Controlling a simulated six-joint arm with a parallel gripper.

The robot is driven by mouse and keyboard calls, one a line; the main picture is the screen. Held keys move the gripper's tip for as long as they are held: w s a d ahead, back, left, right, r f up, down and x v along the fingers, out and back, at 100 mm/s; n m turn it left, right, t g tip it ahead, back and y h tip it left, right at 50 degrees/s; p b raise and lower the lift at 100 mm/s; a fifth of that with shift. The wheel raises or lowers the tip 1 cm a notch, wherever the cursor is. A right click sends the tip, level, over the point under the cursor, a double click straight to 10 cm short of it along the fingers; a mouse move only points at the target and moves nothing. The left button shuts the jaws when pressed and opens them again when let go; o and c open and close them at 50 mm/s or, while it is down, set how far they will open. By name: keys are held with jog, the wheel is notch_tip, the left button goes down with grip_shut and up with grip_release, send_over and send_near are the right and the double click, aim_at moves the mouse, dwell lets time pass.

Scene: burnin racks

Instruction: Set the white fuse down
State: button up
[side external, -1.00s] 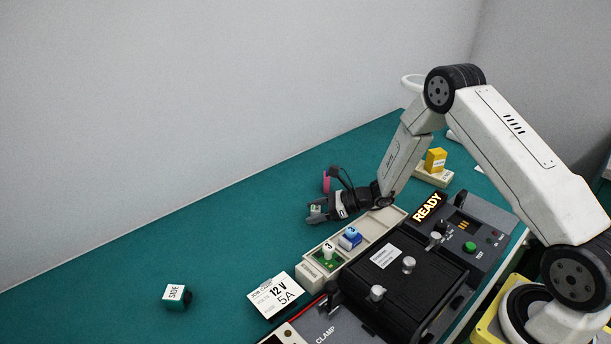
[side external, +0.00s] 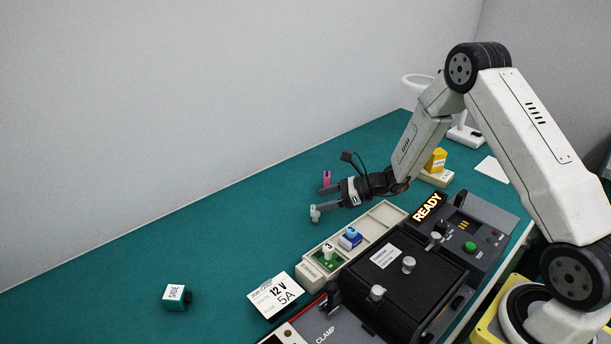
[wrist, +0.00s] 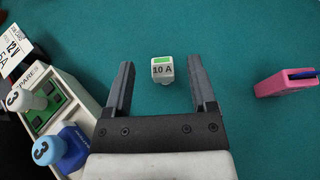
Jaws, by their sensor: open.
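The white fuse (side external: 315,215) stands on the green work surface beyond the spare tray. In the wrist view the fuse (wrist: 162,71) shows a green patch and the label "10 A". My gripper (side external: 325,198) is open and low over the surface. In the wrist view its two fingers (wrist: 161,85) are spread on either side of the fuse, with a gap on each side, and the fuse lies near the level of the fingertips.
A pink block (wrist: 286,83) lies to the right in the wrist view. The tray (side external: 384,222) holds a green module and a blue module (side external: 350,238). A cube marked SIDE (side external: 175,296) is at front left. The mat left of the fuse is clear.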

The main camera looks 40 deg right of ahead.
jog(key=shift+r, duration=2)
jog(key=s+a+n+g, duration=0.2)
jog(key=s+n, duration=0.1)
jog(key=s, duration=0.1)
jog(key=s+a+n+g+h, duration=0.1)
jog(key=s+a+n+g, duration=0.1)
jog(key=s+n, duration=0.2)
jog(key=s+a+r+n+g+h, duration=0.1)
jog(key=s+a+n+g, duration=0.1)
jog(key=s+n+g, duration=0.1)
jog(key=shift+s+a+n, duration=0.15)
jog(key=shift+s+n, duration=0.35)
jog(key=shift+s, duration=0.1)
jog(key=s+n+h, duration=0.2)
jog(key=s+n, duration=0.1)
jog(key=n, duration=0.1)
jog(key=s+d+r+n+h, duration=0.1)
jog(key=s+n+h, duration=0.1)
jog(key=s+n, duration=0.1)
jog(key=s+r+n+g+h, duration=0.1)
jog(key=s+n+h, duration=0.1)
jog(key=n, duration=0.2)
jog(key=shift+s+d+r+n, duration=0.25)
jog(key=shift+s+d+n, duration=0.15)
jog(key=n, duration=0.1)
jog(key=n+h, duration=0.1)
jog(key=s+r+n+t, duration=0.1)
jog(key=n, duration=0.1)
jog(key=shift+s+d+r, duration=0.1)
jog(key=shift+d, duration=0.15)
